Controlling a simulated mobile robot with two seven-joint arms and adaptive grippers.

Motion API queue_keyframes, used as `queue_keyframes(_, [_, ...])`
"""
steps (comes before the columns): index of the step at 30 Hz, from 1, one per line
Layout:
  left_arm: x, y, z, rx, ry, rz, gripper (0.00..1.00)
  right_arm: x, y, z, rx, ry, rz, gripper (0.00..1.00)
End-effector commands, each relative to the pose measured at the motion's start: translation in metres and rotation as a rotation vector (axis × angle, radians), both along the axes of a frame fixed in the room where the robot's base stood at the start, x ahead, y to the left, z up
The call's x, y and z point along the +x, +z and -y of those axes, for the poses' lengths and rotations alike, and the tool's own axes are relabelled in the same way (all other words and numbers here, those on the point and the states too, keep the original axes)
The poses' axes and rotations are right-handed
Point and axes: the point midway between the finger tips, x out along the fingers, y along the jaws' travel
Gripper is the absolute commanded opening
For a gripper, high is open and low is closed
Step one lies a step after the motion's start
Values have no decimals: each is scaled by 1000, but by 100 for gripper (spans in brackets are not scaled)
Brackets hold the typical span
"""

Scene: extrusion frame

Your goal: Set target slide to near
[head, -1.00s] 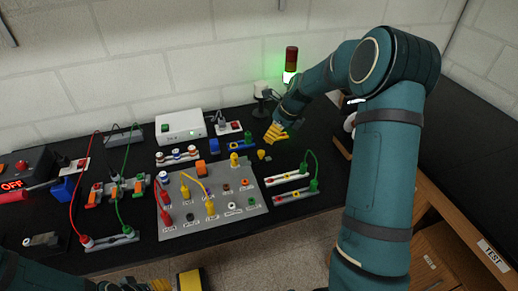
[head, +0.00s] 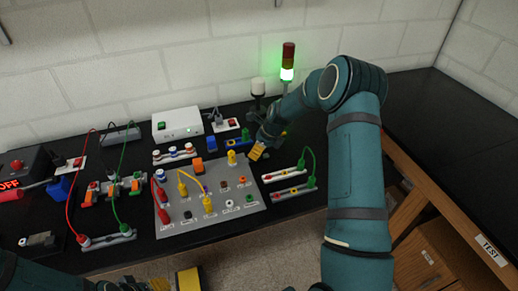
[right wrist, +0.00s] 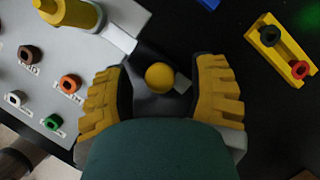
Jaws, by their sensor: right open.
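A round yellow knob (right wrist: 160,77) on a dark grey piece stands beside the grey socket panel (right wrist: 35,85) in the right wrist view. I cannot tell for sure whether it is the target slide. My right gripper (right wrist: 160,88) is open, with one yellow finger on each side of the knob and gaps between. In the head view my right gripper (head: 257,151) is at the upper right corner of the panel (head: 240,207) and hides the knob. My left gripper (head: 150,286) shows only in part at the bottom edge; its fingers are unclear.
The panel carries plugs, including a yellow plug (right wrist: 70,12) close to the right gripper. Rails with a green cable (head: 290,190) lie right of the panel. A white box (head: 178,125) and a lit green signal tower (head: 288,62) stand behind. The bench is clear at the far right.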

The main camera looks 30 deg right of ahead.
Motion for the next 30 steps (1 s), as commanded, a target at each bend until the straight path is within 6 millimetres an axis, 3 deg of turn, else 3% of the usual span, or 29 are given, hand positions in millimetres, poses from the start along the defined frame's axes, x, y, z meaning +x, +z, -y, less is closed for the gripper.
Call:
queue_keyframes(3, [0, 0, 0, 0, 0, 0, 47, 0, 0, 0, 0, 0, 0, 60])
queue_keyframes(8, [0, 0, 0, 0, 0, 0, 47, 0, 0, 0, 0, 0, 0, 4])
queue_keyframes(9, [0, 0, 0, 0, 0, 0, 47, 0, 0, 0, 0, 0, 0, 0])
queue_keyframes(20, [0, 0, 0, 0, 0, 0, 47, 0, 0, -3, 0, 1, 0, 0])
queue_keyframes(30, [0, 7, 0, -1, 0, 0, 47, 8, 0, -37, 0, 1, -1, 0])
